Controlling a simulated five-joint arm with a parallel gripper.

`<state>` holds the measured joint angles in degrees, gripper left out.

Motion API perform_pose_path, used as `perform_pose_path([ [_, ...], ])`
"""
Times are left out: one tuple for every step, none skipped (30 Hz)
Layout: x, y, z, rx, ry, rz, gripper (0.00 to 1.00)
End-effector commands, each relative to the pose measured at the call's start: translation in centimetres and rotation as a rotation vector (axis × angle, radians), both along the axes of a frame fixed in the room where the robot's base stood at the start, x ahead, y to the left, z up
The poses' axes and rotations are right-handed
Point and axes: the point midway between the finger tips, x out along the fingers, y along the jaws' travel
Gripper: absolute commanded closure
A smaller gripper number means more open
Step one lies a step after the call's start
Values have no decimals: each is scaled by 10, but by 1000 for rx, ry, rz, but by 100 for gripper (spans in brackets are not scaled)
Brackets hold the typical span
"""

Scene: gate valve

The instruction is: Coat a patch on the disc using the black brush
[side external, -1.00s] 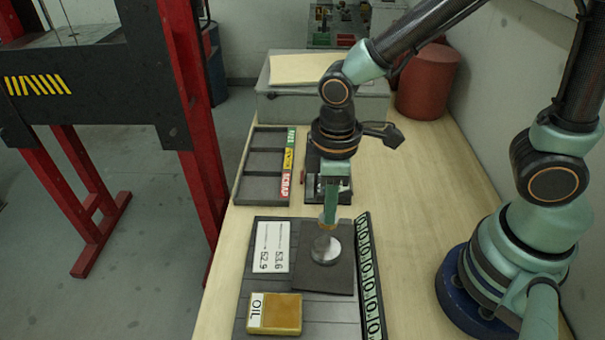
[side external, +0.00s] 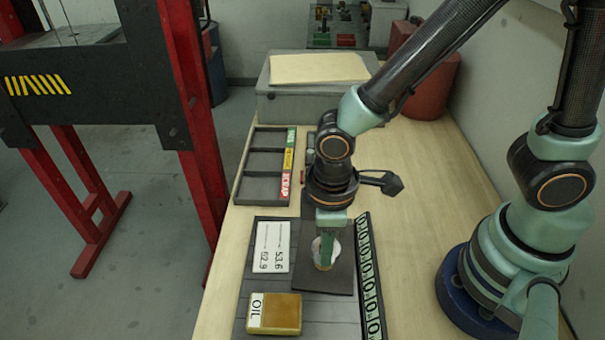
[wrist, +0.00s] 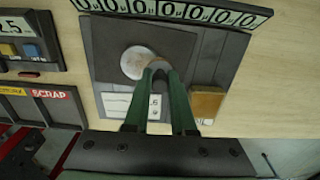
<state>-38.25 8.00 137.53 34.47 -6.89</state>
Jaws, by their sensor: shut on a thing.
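The round metallic disc (side external: 318,245) is at the dark square pad on the grey work mat. It also shows in the wrist view (wrist: 134,63) as a pale round face with a brownish part at its right edge. My gripper (side external: 327,262) points down over the disc, its green fingers partly hiding it. In the wrist view its fingertips (wrist: 160,70) come together at that brownish part and are shut on it. I cannot tell whether the disc is lifted off the pad (side external: 338,282). I cannot make out a black brush.
A yellow OIL block (side external: 275,314) and a white card (side external: 271,246) lie on the mat (side external: 250,284). A sorting tray (side external: 262,176) and a partly hidden black instrument stand behind. A numbered strip (side external: 369,279) edges the mat. Bare tabletop lies right of it.

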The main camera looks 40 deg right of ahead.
Motion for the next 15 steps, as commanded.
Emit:
perform_pose_path([
  [5, -6, 0, 0, 0, -7, 100],
  [7, -8, 0, 0, 0, -7, 100],
  [9, -11, 0, 0, 0, -8, 100],
  [11, -13, 0, 0, 0, -7, 100],
  [13, -15, 0, 0, 0, -7, 100],
  [15, -18, 0, -1, 1, -7, 100],
  [17, -20, 0, -1, 1, -7, 100],
  [19, -22, 0, -1, 1, -7, 100],
  [21, -25, 0, -1, 1, -7, 100],
  [23, -27, 0, -1, 1, -6, 100],
  [24, -29, 0, -1, 1, -6, 100],
  [27, -32, 0, -1, 1, -7, 100],
  [28, -34, 0, -1, 1, -6, 100],
  [30, -36, 0, -1, 1, -6, 100],
  [32, -39, 0, -1, 1, -7, 100],
])
